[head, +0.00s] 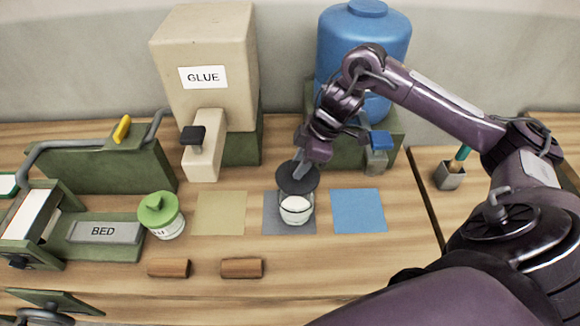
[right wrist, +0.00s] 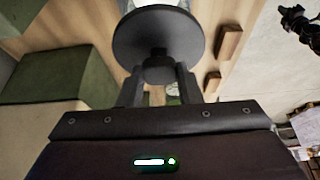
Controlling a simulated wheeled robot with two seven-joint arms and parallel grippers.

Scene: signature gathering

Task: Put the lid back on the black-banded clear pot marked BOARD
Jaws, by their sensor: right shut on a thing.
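The clear pot (head: 296,212) stands upright on a grey mat with white contents showing inside. Its BOARD marking cannot be read here. The black round lid (head: 297,180) is held above the pot and a little behind its mouth in the head view, hiding part of the rim; whether they touch is unclear. My right gripper (head: 302,165) is shut on the lid's knob. In the right wrist view, both fingers of the right gripper (right wrist: 158,82) grip the knob under the wide lid disc (right wrist: 158,35).
A green-lidded jar (head: 164,222) stands left, beside the BED press (head: 103,233). Flat yellow (head: 220,213) and blue (head: 358,210) mats flank the grey mat (head: 272,226). The GLUE dispenser (head: 205,80) and blue tank (head: 338,45) stand behind. Two brown rollers (head: 168,268) lie in front.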

